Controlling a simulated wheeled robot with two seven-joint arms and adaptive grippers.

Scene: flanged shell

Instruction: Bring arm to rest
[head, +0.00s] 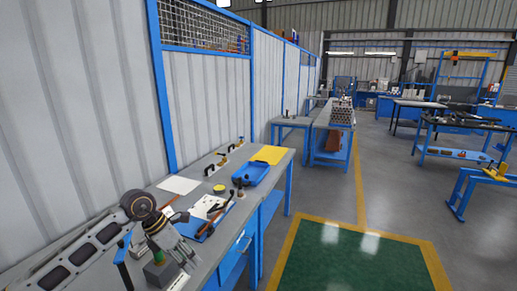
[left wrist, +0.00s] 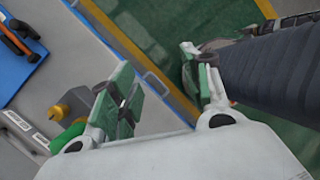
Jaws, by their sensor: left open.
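My left arm comes in from the left in the head view. Its gripper (head: 180,252) hangs over the front edge of the near workbench. In the left wrist view the two green-padded fingers (left wrist: 155,88) are spread wide with nothing between them. A dark grey block (head: 160,272) with a green part on top stands on the bench beside the gripper. In the left wrist view a yellow-brown and green piece (left wrist: 72,112) sits close to the left finger, partly hidden by it; I cannot tell whether they touch. My right gripper is not in view.
The grey workbench (head: 218,184) runs along the wall, with a blue tray (head: 251,174), a yellow sheet (head: 270,154), a white sheet (head: 179,185) and several tools on a blue mat (head: 206,231). A green floor area (head: 350,262) right of the bench is clear.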

